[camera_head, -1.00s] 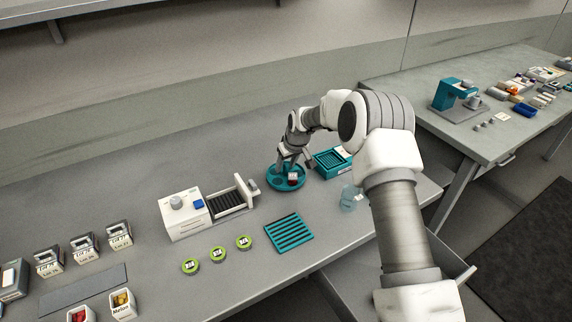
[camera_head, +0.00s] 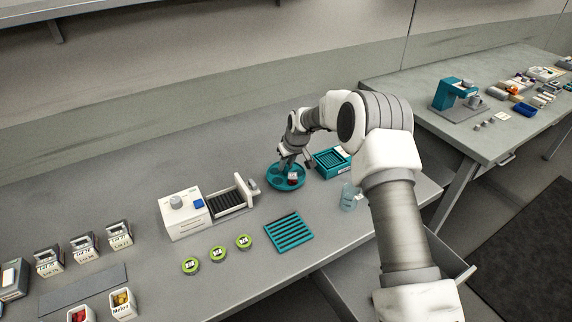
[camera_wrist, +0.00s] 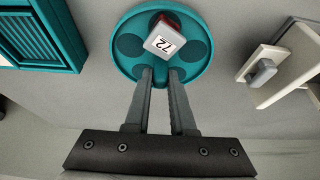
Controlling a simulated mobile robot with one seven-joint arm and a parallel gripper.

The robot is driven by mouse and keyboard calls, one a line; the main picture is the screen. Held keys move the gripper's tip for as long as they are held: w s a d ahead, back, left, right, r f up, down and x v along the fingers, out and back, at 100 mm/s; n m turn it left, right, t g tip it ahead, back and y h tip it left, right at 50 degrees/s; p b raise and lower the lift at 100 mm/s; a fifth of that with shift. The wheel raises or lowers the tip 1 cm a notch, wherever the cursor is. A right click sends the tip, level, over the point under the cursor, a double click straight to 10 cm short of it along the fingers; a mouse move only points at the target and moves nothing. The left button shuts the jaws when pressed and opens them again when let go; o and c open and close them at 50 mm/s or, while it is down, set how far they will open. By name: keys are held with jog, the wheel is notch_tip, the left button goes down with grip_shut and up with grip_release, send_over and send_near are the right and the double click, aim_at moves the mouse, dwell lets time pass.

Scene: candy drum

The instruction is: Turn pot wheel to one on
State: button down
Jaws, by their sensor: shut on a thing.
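The pot wheel (camera_head: 285,184) is a round teal turntable on the bench, with dark round recesses. One pot (camera_head: 292,178) sits on it. In the wrist view the wheel (camera_wrist: 128,22) fills the top middle, and the pot (camera_wrist: 160,42) shows a white top marked 72 and a dark red side. My gripper (camera_wrist: 162,74) reaches down over the wheel's near edge. Its fingers are close together, shut on a teal part of the wheel beside the pot. The gripped part is mostly hidden. In the head view my gripper (camera_head: 286,162) is at the back of the wheel.
A teal crate (camera_head: 333,162) stands close right of the wheel. A white device with a dark slatted bed (camera_head: 183,217) is at left. A teal slatted rack (camera_head: 289,232), a clear beaker (camera_head: 349,197) and several green-rimmed discs (camera_head: 218,253) lie in front.

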jog(key=shift+f+m+h+b, duration=0.1)
jog(key=shift+m+h+b, duration=0.2)
jog(key=shift+m+b, duration=0.35)
jog(key=shift+m+t+h+b, duration=0.3)
jog(key=shift+m+b, duration=0.3)
jog(key=shift+m, duration=0.35)
jog(key=shift+a+m+h+b, duration=0.1)
jog(key=shift+m+h+b, duration=0.75)
jog(key=shift+m, duration=1.05)
jog(key=shift+m+h+b, duration=0.55)
jog(key=shift+m+b, duration=0.05)
jog(key=shift+m, duration=1.1)
jog(key=shift+m+g+h, duration=0.4)
jog(key=shift+m+h, duration=0.2)
jog(key=shift+m, duration=1.4)
jog(key=c, duration=0.8)
grip_release()
jog(key=shift+o, duration=0.2)
